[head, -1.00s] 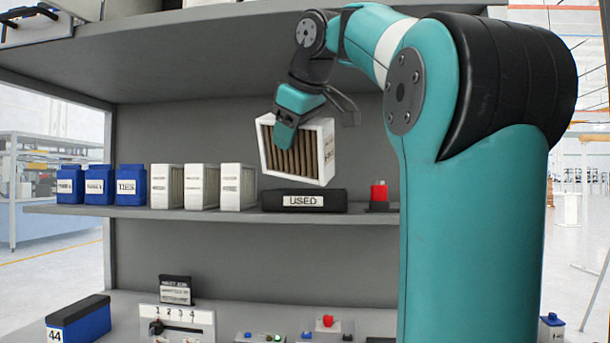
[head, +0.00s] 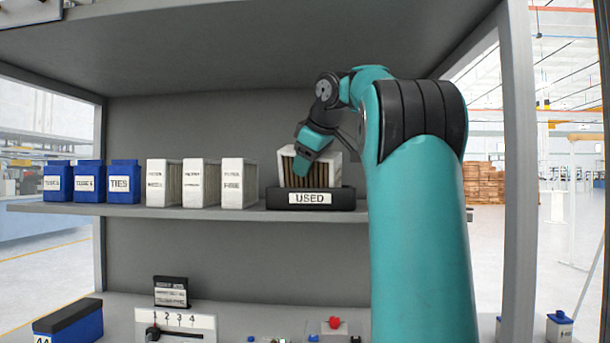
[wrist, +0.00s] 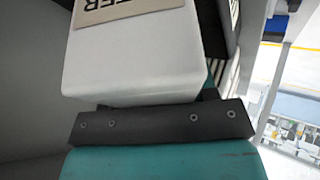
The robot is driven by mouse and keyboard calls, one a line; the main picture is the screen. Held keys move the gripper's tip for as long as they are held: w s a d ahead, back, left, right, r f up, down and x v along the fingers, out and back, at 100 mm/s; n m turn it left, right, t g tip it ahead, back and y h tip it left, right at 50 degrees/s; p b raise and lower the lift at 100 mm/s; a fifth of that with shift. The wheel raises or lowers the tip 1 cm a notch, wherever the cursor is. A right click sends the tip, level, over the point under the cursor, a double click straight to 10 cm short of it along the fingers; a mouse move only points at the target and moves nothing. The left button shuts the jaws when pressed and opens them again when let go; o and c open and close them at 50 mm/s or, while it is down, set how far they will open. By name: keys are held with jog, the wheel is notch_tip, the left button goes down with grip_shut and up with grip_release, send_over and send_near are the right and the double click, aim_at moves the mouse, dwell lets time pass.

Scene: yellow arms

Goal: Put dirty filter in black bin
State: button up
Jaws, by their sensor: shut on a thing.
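The dirty filter (head: 331,172) is a white-framed block with brown pleats. It stands upright at the black bin (head: 270,197) labelled USED, its lower part hidden behind the bin's front wall. My gripper (head: 301,168) is shut on the filter's left front part from above. In the wrist view the filter (wrist: 130,60) fills the middle, its white side and part of a label showing, close against the dark gripper bar (wrist: 160,122). Whether the filter rests on the bin's floor cannot be seen.
Three white filters (head: 201,183) and three blue boxes (head: 90,182) stand left of the bin on the same shelf (head: 150,216). The upper shelf (head: 250,40) hangs above my arm. Below are a numbered slider panel (head: 176,322) and a red button (head: 334,322).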

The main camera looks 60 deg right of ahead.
jog(key=shift+s+d+r+p, duration=0.1)
jog(key=shift+r+p, duration=0.45)
jog(key=shift+r, duration=0.15)
jog(key=shift+w+d+y+p, duration=0.2)
jog(key=shift+y+p, duration=0.2)
jog(key=shift+p, duration=0.7)
jog(key=shift+w+d+f+g+y+p, duration=0.1)
jog(key=shift+d+f+g+y+p, duration=0.15)
jog(key=shift+g+p, duration=0.4)
jog(key=p, duration=0.3)
jog(key=d+r+y+p, duration=0.1)
jog(key=p, duration=0.2)
jog(key=shift+w+r+m, duration=0.15)
jog(key=shift+w+m, duration=0.1)
jog(key=shift+m, duration=0.05)
jog(key=y+p, duration=0.1)
jog(key=p, duration=0.3)
jog(key=w+d+g+y+p, duration=0.1)
jog(key=p, duration=0.3)
jog(key=shift+d+g, duration=0.25)
notch_tip(320, 180, down, 3)
jog(key=b, duration=0.3)
jog(key=shift+f+b, duration=0.2)
jog(key=shift+b, duration=0.1)
jog(key=shift+f, duration=0.2)
jog(key=o, duration=1.1)
